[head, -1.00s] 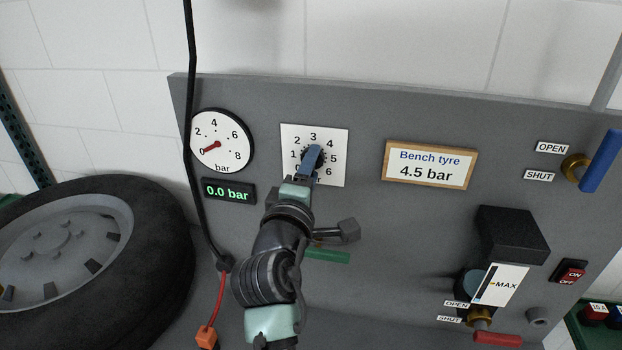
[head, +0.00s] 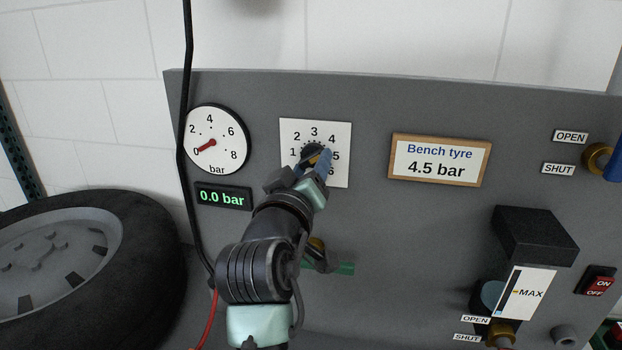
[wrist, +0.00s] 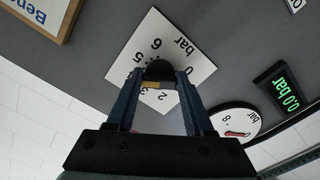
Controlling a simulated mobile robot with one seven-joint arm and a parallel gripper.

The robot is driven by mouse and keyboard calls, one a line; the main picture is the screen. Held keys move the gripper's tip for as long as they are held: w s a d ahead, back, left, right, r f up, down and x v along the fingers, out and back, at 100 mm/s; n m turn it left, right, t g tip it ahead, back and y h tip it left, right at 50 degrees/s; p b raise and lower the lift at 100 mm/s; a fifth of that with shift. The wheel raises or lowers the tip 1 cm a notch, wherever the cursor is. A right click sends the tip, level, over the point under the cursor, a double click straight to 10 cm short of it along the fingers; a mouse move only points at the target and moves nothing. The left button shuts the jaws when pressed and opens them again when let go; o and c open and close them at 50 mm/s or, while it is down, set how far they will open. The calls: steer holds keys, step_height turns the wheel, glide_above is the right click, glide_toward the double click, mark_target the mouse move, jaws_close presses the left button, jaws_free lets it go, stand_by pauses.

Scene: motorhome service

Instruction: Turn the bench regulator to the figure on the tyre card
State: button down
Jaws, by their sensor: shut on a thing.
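The dark regulator knob (wrist: 159,71) sits on a white dial plate (head: 290,134) numbered 0 to 6. My gripper (head: 317,163) is shut on the knob, with one blue finger on each side in the wrist view. A small yellow-orange mark shows at the knob's edge in the wrist view, toward the 3 and 4 side; its exact reading is unclear. My fingers cover part of the dial. The tyre card (head: 437,160) reads "Bench tyre 4.5 bar". The round gauge (head: 215,140) has its red needle at 0, and the green readout (head: 223,196) shows 0.0 bar.
A tyre (head: 130,225) lies at the left. A blue-handled valve (head: 612,158), a black box (head: 535,238) and a red ON/OFF switch (head: 600,281) are at the right.

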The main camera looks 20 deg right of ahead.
steer(key=shift+f+m+b, duration=0.1)
steer(key=shift+m+b, duration=0.55)
steer(key=shift+m, duration=0.35)
steer(key=shift+c, duration=1.4)
jaws_free()
steer(key=b+v, duration=0.3)
steer(key=v, duration=1)
steer(key=shift+w, duration=0.1)
